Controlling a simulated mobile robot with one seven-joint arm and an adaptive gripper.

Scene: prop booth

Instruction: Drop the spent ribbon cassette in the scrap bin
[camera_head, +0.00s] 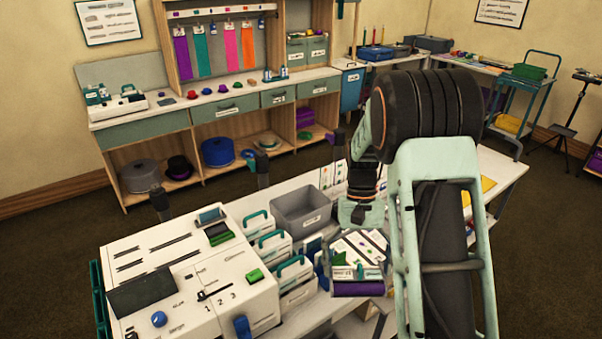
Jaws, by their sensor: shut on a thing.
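A white machine (195,275) with a dark panel and knobs fills the bench's front left. White cassettes with teal handles (292,272) stand beside it. A blue bin (350,90) stands by the back counter. Dark upright posts (262,170) rise along the bench's far edge.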

